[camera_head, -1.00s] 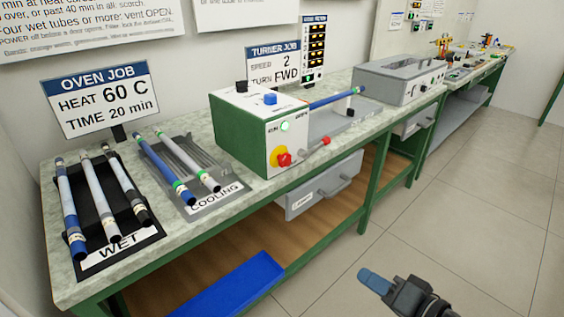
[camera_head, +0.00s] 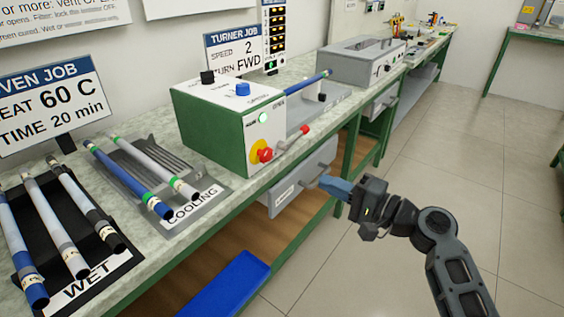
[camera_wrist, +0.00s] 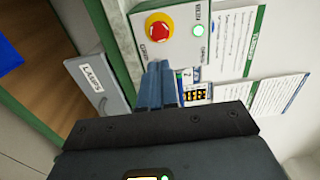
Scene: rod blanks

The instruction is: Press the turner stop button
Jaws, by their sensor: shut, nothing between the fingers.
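The turner (camera_head: 215,125) is a green and white box on the bench with a blue rod (camera_head: 300,86) held out from its right side. Its stop button (camera_head: 264,154) is a red knob on a yellow base on the front face. A lit green light (camera_head: 263,118) sits above it. The stop button also shows in the wrist view (camera_wrist: 159,32), ahead of the fingers. My gripper (camera_head: 326,181) is shut and empty, with blue fingertips, in front of the bench to the right of the button and apart from it. The fingers show in the wrist view too (camera_wrist: 160,85).
A drawer (camera_head: 300,182) hangs under the bench close to my gripper. A red-tipped lever (camera_head: 303,131) sticks out beside the turner. The wet rack (camera_head: 95,283) and cooling rack (camera_head: 205,198) hold rods at left. The floor at right is clear.

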